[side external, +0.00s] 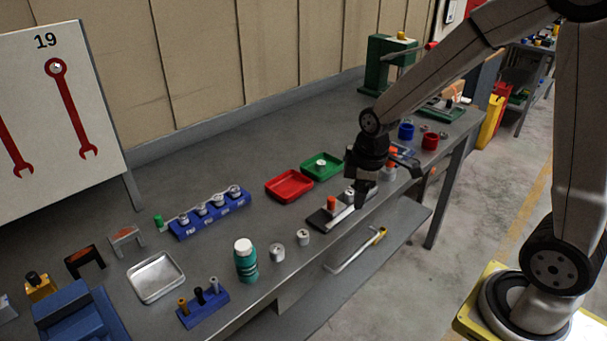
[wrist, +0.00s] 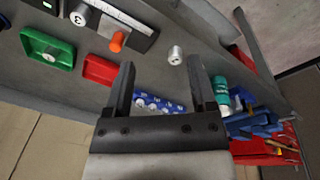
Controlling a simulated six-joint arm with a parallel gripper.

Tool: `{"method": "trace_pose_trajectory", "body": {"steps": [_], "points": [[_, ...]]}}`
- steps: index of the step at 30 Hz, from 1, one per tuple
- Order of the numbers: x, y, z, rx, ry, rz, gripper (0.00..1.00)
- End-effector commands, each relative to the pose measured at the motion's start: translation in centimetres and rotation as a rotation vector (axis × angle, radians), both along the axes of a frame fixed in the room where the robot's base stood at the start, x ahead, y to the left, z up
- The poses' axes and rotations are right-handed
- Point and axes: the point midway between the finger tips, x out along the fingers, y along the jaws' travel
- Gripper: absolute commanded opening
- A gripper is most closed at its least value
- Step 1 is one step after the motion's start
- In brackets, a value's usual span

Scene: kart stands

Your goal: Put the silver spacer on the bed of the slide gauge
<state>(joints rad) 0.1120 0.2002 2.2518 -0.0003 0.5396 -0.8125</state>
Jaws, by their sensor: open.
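The slide gauge (side external: 326,219) is a dark base with a pale metal strip and an orange knob, near the bench's front edge. It also shows at the top of the wrist view (wrist: 138,22). One silver cylinder (side external: 349,194) is at the gauge's far part; I cannot tell if it rests on the bed. Two more silver cylinders, one nearer the gauge (side external: 303,237) and one farther (side external: 277,253), stand on the bench. Which is the spacer is unclear. My gripper (side external: 362,200) is open and empty, above the gauge's far end. In the wrist view a cylinder (wrist: 175,55) shows between the fingertips.
A red tray (side external: 289,186) and a green tray (side external: 322,167) lie behind the gauge. A blue rack (side external: 210,215), a teal bottle (side external: 246,261) and a metal tray (side external: 155,277) are to the left. Red and blue cups (side external: 430,141) stand right of my gripper.

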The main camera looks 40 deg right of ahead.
Motion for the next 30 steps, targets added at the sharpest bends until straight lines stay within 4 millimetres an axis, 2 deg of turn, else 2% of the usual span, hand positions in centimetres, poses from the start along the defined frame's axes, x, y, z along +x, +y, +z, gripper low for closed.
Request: {"method": "trace_pose_trajectory", "body": {"steps": [9,15,21,30], "points": [[-4.4,2.7,-0.5,0.079,-0.055,-0.402,0.72],[-6.5,3.7,-0.8,0.127,-0.078,-0.599,0.72],[-7.4,4.0,-1.0,0.148,-0.085,-0.681,0.72],[-7.4,4.0,-1.0,0.149,-0.085,-0.688,0.72]]}}
